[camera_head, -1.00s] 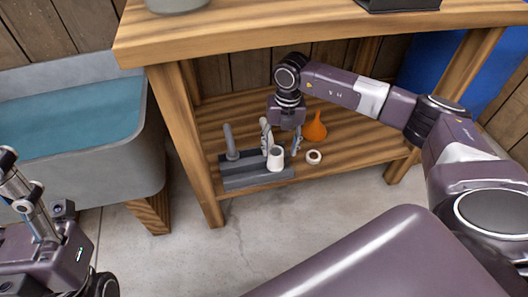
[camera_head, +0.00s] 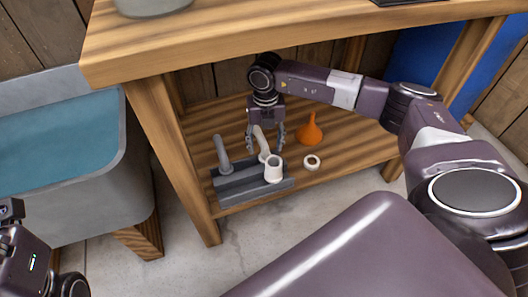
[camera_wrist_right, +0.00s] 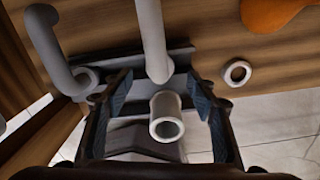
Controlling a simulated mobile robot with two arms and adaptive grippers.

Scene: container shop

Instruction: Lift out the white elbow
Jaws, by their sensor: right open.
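A grey rack (camera_head: 230,189) on the low wooden shelf holds several upright pieces. A pale bent-looking pipe (camera_head: 261,140) rises from its middle, and a short white tube with an open end (camera_head: 274,171) stands in front; I cannot tell for sure which is the white elbow. Both also show in the right wrist view, the pipe (camera_wrist_right: 152,35) behind the tube (camera_wrist_right: 166,118). My right gripper (camera_head: 266,146) is open and points down, its fingers either side of the pale pipe, with no visible grip. My left gripper (camera_head: 10,212) is cut off at the left edge.
A darker grey bent pipe (camera_head: 222,152) stands at the rack's left. An orange funnel (camera_head: 311,131) and a white ring (camera_head: 312,162) lie to the right. The tabletop (camera_head: 220,42) is above, with a wooden leg (camera_head: 180,155) at left. A grey water tub (camera_head: 65,207) stands farther left.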

